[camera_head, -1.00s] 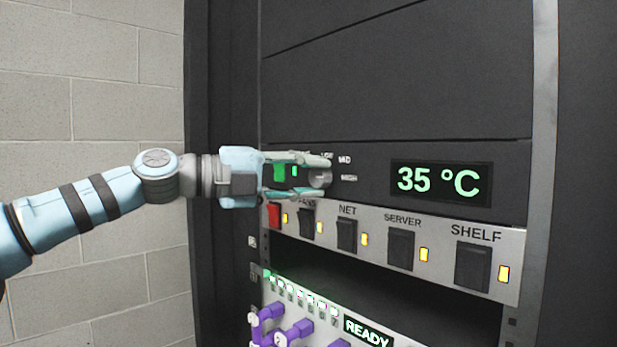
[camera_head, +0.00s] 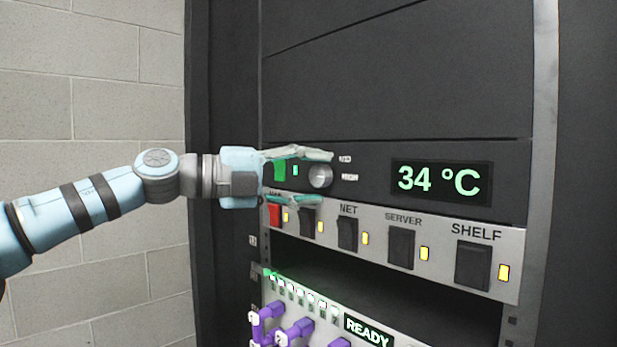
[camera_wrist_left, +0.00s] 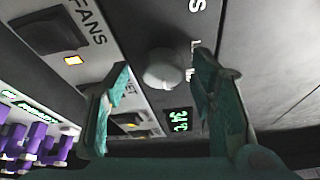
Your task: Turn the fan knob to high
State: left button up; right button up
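The fan knob (camera_head: 320,176) is a round grey knob on the dark rack panel, with small white labels to its right, MID (camera_head: 345,159) above and HIGH below. It also shows in the left wrist view (camera_wrist_left: 163,69). My left gripper (camera_head: 325,178) is open around the knob, one finger above and one below, with gaps on both sides. In the left wrist view the knob lies between and beyond the two teal fingertips (camera_wrist_left: 160,75). The knob's pointer mark is too small to read. My right gripper is not in view.
A display (camera_head: 440,181) reads 34 °C to the right of the knob. Below runs a light switch strip with a red switch (camera_head: 274,214) and several black rocker switches (camera_head: 401,248) with lit yellow lamps. Purple plugs (camera_head: 298,331) stick out lower down.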

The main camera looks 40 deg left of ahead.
pick_arm(q)
jog(key=shift+s+a+r, duration=0.1)
jog(key=shift+s+a, duration=0.1)
jog(key=shift+s, duration=0.2)
jog(key=v, duration=0.6)
jog(key=shift+s+a, duration=0.3)
jog(key=shift+s, duration=0.05)
jog(key=shift+w+d, duration=0.1)
jog(key=shift+d, duration=0.05)
